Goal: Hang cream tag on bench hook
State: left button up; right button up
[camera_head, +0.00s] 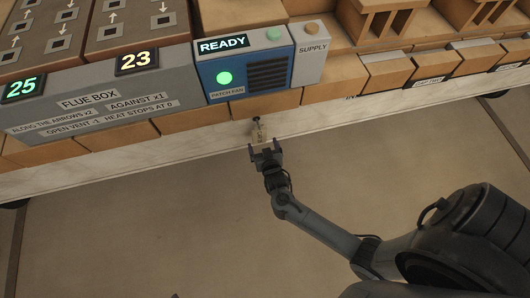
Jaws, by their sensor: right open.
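The cream tag (259,133) is small and upright against the pale front edge of the bench, just below a small dark hook (256,119). It appears to hang from the hook, but the contact is too small to make out. My right gripper (264,146) is open just below the tag, its two fingers pointing up toward the bench edge. The tag's lower end lies close to the fingertips, and I cannot tell whether they touch it. My left gripper is not in view.
On the bench stand a grey flue box (95,100) with displays 25 and 23, a blue panel (240,78) reading READY, and a grey supply box (310,50). Several labelled bricks (440,70) line the right. The floor (130,220) below is clear.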

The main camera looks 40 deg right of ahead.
aim_at(260, 135)
jog(key=b+x, duration=0.2)
jog(key=x, duration=0.3)
jog(key=shift+w+f+b, duration=0.1)
jog(key=shift+f+b, duration=0.1)
jog(key=shift+b, duration=0.1)
jog(key=shift+b+x, duration=0.45)
jog(key=shift+x, duration=0.5)
jog(key=shift+d+r, duration=0.1)
jog(key=shift+r, duration=0.05)
jog(key=c, duration=1)
jog(key=shift+c, duration=0.3)
jog(key=shift+r+p, duration=0.2)
jog(key=shift+p, duration=0.1)
jog(key=shift+r+p, duration=0.25)
jog(key=shift+p, duration=0.1)
